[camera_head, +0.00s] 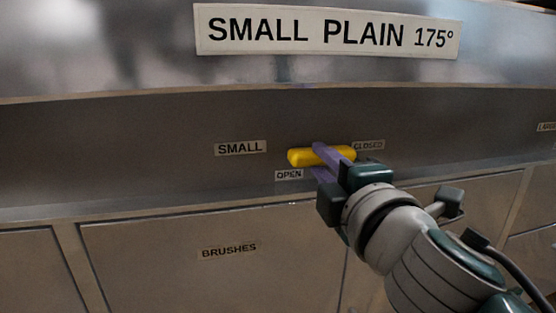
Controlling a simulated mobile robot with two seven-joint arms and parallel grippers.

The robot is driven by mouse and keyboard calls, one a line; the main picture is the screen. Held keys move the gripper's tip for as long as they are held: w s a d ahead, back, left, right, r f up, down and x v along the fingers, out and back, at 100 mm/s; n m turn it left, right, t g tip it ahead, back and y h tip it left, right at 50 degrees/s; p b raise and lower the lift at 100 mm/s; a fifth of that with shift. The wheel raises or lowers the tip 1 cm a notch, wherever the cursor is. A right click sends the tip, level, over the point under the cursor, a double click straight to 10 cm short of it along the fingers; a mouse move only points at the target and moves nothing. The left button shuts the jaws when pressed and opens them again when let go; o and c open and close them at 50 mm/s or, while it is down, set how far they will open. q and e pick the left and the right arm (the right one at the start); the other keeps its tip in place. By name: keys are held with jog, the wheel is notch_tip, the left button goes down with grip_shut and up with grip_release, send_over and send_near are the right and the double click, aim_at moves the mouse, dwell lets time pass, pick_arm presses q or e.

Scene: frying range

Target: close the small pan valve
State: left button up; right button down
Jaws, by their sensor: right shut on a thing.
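The small pan valve has a yellow handle (303,157) on the grey front panel, just right of the "SMALL" label (240,148). The handle lies close to horizontal. A "CLOSED" label (369,146) is at its right end and an "OPEN" label (288,175) is below its left part. My right gripper (321,160) is shut on the handle, its purple fingers above and below the middle. The fingers hide part of the handle and its pivot. My left gripper is not in view.
A sign reading "SMALL PLAIN 175°" (327,31) is on the metal front above. A "BRUSHES" door (150,270) is below. A partly cut-off label (546,127) is at the far right.

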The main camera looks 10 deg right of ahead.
dwell(0.5)
jog(key=c, duration=0.7)
grip_release()
jog(key=s+p, duration=0.1)
jog(key=s, duration=0.9)
jog(key=shift+d, duration=0.2)
